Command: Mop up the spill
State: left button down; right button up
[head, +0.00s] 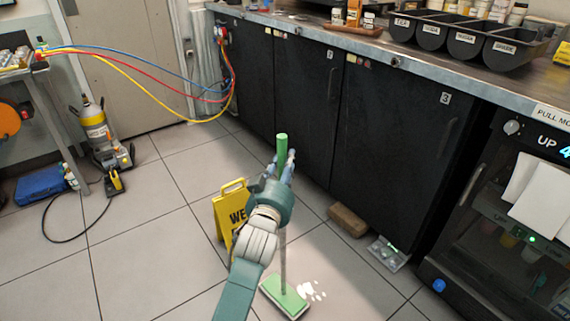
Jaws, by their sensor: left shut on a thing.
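A mop with a green handle top (282,146), a grey pole and a flat green head (285,297) stands nearly upright on the tiled floor. My left gripper (286,165) is shut on the mop's handle just below its green top. My arm hides part of the pole. The spill (313,291) is a patch of small white blots on the floor, right beside the mop head's right edge. Whether the head covers some of it cannot be seen. My right gripper is not in view.
A yellow wet-floor sign (230,211) stands left of my arm. A brown block (347,220) and a clear packet (388,254) lie by the black cabinets (385,140). A vacuum-like machine (103,140) stands left. Colored hoses (150,62) hang across the back.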

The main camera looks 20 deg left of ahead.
pick_arm(q)
jog(key=shift+f+b, duration=0.4)
jog(key=shift+f, duration=0.1)
dwell(0.4)
